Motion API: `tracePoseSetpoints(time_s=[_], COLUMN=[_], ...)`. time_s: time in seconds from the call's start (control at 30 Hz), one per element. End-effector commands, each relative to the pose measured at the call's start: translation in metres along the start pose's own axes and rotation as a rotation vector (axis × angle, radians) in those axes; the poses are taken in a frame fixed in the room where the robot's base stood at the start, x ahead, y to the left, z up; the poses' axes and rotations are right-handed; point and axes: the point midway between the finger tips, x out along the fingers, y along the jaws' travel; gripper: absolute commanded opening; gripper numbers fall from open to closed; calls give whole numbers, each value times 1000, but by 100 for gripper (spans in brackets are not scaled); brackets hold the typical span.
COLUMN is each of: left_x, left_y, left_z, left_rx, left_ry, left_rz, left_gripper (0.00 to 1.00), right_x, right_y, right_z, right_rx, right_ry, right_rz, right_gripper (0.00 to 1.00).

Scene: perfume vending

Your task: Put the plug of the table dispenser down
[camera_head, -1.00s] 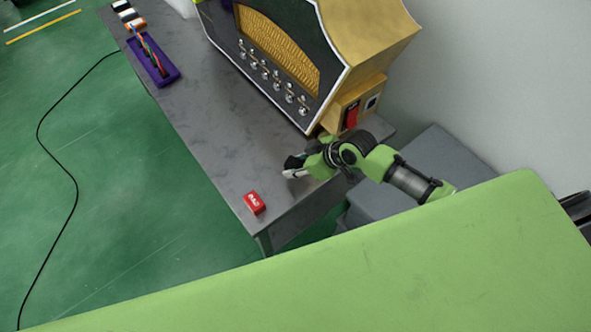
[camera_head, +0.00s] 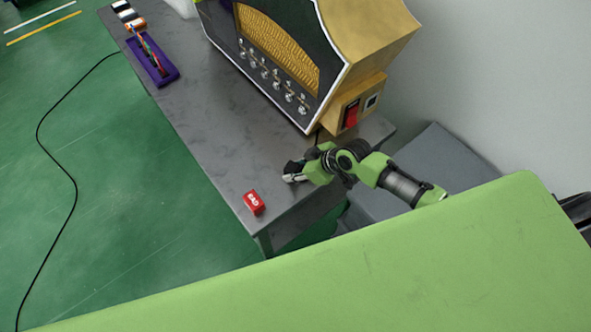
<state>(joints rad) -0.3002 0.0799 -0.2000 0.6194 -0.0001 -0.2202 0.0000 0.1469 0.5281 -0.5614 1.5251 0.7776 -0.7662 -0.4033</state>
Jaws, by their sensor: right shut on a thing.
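The table dispenser (camera_head: 350,45) is a gold and black machine with a row of small taps along its front. It stands on the grey table (camera_head: 205,125). My right gripper (camera_head: 288,175) is low over the table near its right end, in front of the dispenser's side. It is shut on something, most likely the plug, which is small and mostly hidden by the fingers. I cannot tell whether the plug touches the tabletop. A dark cord shows near the dispenser's lower corner. My left gripper is not in view.
A small red box (camera_head: 253,203) lies near the table's front right corner, left of my right gripper. A purple tray (camera_head: 152,62) and several small boxes stand at the table's far left. A grey block (camera_head: 440,155) is behind the table's right end. The table's middle is clear.

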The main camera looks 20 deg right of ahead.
Motion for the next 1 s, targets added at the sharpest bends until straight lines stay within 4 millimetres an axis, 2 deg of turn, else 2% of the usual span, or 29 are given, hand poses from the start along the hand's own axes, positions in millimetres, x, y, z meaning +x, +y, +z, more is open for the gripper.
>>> tracePoseSetpoints(time_s=[0.03,0.13,0.17,0.2,0.23,0.67,0.8,0.87,1.0], left_x=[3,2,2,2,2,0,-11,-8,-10], left_y=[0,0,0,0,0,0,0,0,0], left_z=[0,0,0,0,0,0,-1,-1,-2], left_rx=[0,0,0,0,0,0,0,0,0], left_ry=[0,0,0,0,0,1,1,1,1], left_rz=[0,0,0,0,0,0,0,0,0], left_gripper=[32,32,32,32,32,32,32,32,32], right_x=[4,4,4,4,5,3,-9,-17,-46], right_y=[-1,-1,-2,-2,-2,-4,-4,-2,-1], right_z=[6,8,8,9,9,12,2,5,2], right_rx=[0,0,0,1,1,4,4,1,-2], right_ry=[-9,-12,-13,-14,-15,-24,-22,-21,-16], right_rz=[-1,-2,-2,-3,-3,-8,-8,-5,-2], right_gripper=[9,9,32,43,47,47,47,47,47])
